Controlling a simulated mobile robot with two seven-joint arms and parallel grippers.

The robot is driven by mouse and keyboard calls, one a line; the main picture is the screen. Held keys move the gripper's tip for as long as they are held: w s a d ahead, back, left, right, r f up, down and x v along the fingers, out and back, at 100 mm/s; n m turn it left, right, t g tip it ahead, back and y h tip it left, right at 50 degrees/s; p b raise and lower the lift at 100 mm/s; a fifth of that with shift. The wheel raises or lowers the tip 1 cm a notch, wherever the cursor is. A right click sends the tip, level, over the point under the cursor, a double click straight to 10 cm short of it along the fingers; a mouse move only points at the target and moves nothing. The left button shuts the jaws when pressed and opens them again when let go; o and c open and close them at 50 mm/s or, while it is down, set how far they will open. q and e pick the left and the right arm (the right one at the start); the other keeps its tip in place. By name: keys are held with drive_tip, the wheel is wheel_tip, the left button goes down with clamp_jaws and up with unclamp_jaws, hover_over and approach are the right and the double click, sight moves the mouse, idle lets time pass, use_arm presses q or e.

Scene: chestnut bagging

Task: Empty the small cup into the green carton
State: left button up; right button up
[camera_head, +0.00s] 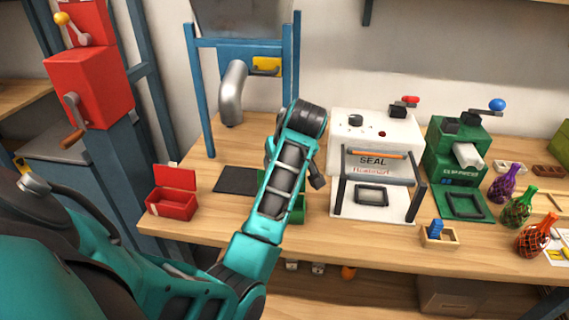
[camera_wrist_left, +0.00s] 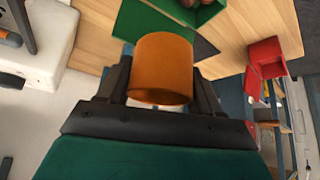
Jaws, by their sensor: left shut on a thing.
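My left gripper (camera_wrist_left: 163,80) is shut on the small orange cup (camera_wrist_left: 163,62), with one finger on each side of it in the left wrist view. What the cup holds cannot be seen. The green carton (camera_wrist_left: 150,25) lies beyond the cup, partly covered by it, with brown chestnuts showing at the top edge of the picture. In the head view the carton (camera_head: 297,210) shows only partly behind my left arm, and the cup is hidden there. My right gripper is in neither view.
A red open box (camera_head: 171,203) stands left of a dark mat (camera_head: 236,180). The white sealing machine (camera_head: 372,135) and a green press (camera_head: 455,150) stand to the right. Bare tabletop lies along the front.

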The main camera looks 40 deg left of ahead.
use_arm(q)
drive_tip(key=s+d+r, duration=0.3)
drive_tip(key=s+r, duration=0.1)
drive_tip(key=r, duration=0.2)
drive_tip(key=shift+s+d+r, duration=0.2)
drive_tip(key=shift+s+r, duration=0.05)
drive_tip(key=shift+r, duration=0.05)
